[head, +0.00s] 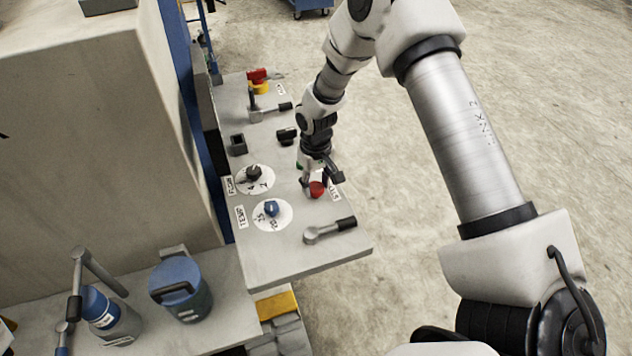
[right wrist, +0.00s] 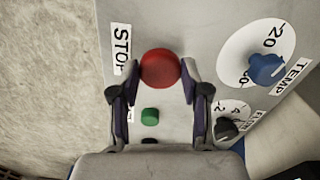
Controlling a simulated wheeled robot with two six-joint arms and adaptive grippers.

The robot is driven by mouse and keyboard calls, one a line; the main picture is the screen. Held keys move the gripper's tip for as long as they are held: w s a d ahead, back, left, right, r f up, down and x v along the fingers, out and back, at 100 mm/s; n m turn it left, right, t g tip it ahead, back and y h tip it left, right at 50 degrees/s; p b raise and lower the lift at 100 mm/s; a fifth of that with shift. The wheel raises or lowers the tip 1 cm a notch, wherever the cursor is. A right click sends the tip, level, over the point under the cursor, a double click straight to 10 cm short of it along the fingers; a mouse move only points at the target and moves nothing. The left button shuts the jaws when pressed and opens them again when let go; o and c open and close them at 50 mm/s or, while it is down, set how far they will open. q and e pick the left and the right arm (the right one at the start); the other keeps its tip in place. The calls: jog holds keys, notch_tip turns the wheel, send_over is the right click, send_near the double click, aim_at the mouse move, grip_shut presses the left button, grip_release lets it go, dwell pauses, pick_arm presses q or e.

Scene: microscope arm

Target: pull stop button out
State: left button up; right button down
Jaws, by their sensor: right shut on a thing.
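The red stop button (head: 317,189) sits on the grey panel (head: 310,262), beside a label that starts "STO". In the right wrist view the red button (right wrist: 160,68) lies between the two fingers of my right gripper (right wrist: 160,82), with a fingertip at each side. My right gripper (head: 318,180) reaches down onto the button from above and is shut on it. How far the button stands out from the panel cannot be told. My left gripper is not in view.
A green button (right wrist: 150,116) is close to the red one. The blue TEMP knob (head: 271,208) and dark FLOW knob (head: 254,172) are to the left. A lever (head: 330,230) lies nearer the panel's front edge. A blue canister (head: 180,288) stands on the lower table. Open floor lies right.

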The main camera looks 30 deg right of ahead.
aim_at(315, 186)
jog(key=shift+w+r+p, duration=0.15)
jog(key=shift+r+p, duration=0.2)
jog(key=shift+r, duration=0.4)
jog(key=c, duration=0.7)
grip_release()
jog(key=shift+o, duration=0.8)
jog(key=shift+w+f, duration=0.1)
notch_tip(315, 186, up, 12)
